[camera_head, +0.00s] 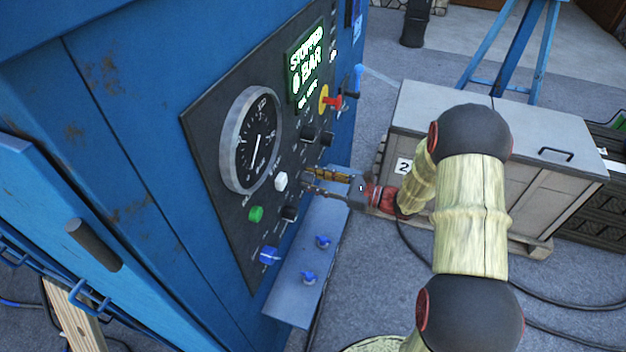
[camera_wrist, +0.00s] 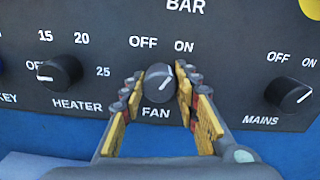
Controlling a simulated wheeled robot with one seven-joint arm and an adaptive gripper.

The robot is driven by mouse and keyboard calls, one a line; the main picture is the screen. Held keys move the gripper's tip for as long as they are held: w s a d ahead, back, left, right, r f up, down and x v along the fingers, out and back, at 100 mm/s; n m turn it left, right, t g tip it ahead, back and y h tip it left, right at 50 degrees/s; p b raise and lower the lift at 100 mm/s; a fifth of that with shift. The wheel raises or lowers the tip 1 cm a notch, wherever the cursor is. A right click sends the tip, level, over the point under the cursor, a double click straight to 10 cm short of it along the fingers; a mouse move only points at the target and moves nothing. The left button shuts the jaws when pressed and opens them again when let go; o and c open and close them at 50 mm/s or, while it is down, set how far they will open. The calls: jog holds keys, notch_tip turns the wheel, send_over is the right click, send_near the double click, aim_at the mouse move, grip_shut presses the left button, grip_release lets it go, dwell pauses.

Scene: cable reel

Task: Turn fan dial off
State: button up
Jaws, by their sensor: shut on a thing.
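The fan dial (camera_wrist: 159,84) is a round dark knob on the black control panel (camera_wrist: 110,12), with OFF and ON printed above it. Its pale pointer mark leans up and right, toward ON. My gripper (camera_wrist: 157,92) has its yellow-padded fingers on either side of the dial and is shut on it. In the head view my gripper (camera_head: 305,181) reaches the panel from the right. The fan dial is largely hidden there by the fingertips.
The heater dial (camera_wrist: 60,73) is left of the fan dial and the mains dial (camera_wrist: 288,94) is right. A pressure gauge (camera_head: 252,140) and lit display (camera_head: 306,66) are higher on the panel. A blue ledge (camera_head: 300,290) projects below. A grey cabinet (camera_head: 560,180) stands behind my arm.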

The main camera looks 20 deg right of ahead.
jog(key=c, duration=0.5)
jog(key=shift+f, duration=0.1)
jog(key=n+b, duration=0.5)
jog(key=n, duration=0.1)
jog(key=shift+f+n, duration=0.15)
jog(key=shift+n, duration=0.25)
jog(key=n+b, duration=0.4)
jog(key=b, duration=0.1)
jog(key=shift+s+a+n, duration=0.1)
jog(key=shift+n, duration=0.3)
jog(key=o, duration=1.1)
jog(key=shift+o, duration=0.3)
